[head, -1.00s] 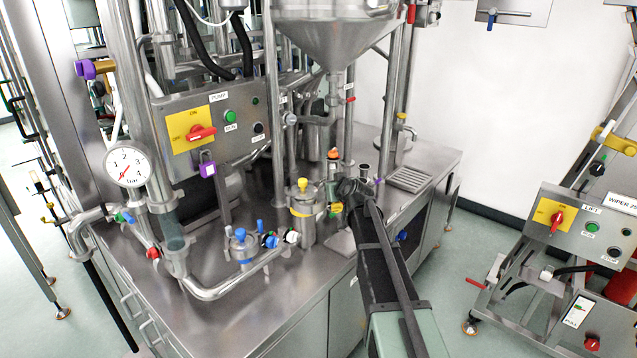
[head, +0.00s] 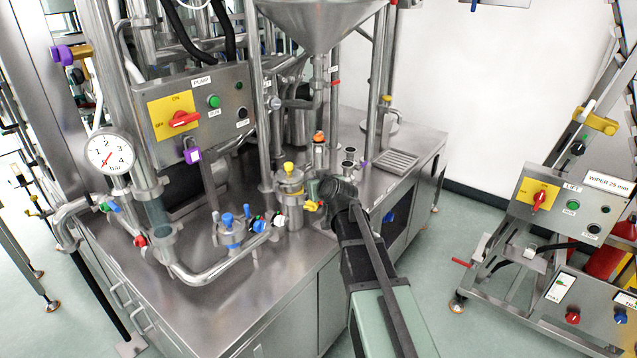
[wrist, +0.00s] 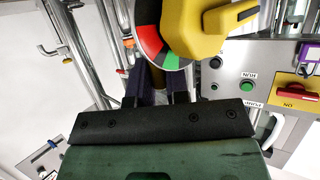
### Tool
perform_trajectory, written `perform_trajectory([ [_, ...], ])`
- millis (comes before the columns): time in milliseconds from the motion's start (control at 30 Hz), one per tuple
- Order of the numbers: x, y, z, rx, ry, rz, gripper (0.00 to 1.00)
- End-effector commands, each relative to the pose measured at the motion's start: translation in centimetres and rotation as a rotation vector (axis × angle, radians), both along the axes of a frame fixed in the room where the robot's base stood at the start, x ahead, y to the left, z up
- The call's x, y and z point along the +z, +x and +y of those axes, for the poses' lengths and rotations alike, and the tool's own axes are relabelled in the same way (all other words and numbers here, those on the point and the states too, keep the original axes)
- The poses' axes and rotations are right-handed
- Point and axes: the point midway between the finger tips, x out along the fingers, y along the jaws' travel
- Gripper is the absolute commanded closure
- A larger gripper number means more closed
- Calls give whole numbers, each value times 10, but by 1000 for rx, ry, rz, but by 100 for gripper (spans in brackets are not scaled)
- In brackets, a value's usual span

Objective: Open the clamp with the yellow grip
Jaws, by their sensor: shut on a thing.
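The yellow grip (head: 312,206) shows small beside the steel canister (head: 290,200) in the head view. In the wrist view the yellow grip (wrist: 200,28) is large at the top, next to a disc (wrist: 148,42) with red, black and green sectors. My gripper (head: 324,190) is at the grip, right of the canister. In the wrist view the dark fingers of my gripper (wrist: 157,78) reach up to the disc and the grip, shut on the grip. The exact contact is hidden. I cannot tell the clamp's latch state.
A blue-capped fitting (head: 230,232) and valves stand left of the canister. The pump control box (head: 215,115) is behind. A steel funnel (head: 318,22) hangs above, with vertical pipes (head: 376,80). The front left of the steel top (head: 190,315) is clear.

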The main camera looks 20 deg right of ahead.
Motion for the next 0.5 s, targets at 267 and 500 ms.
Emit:
perform_trajectory([
  [267, 0, 0, 1, 2, 0, 1, 100],
  [500, 0, 0, 1, 2, 0, 1, 60],
])
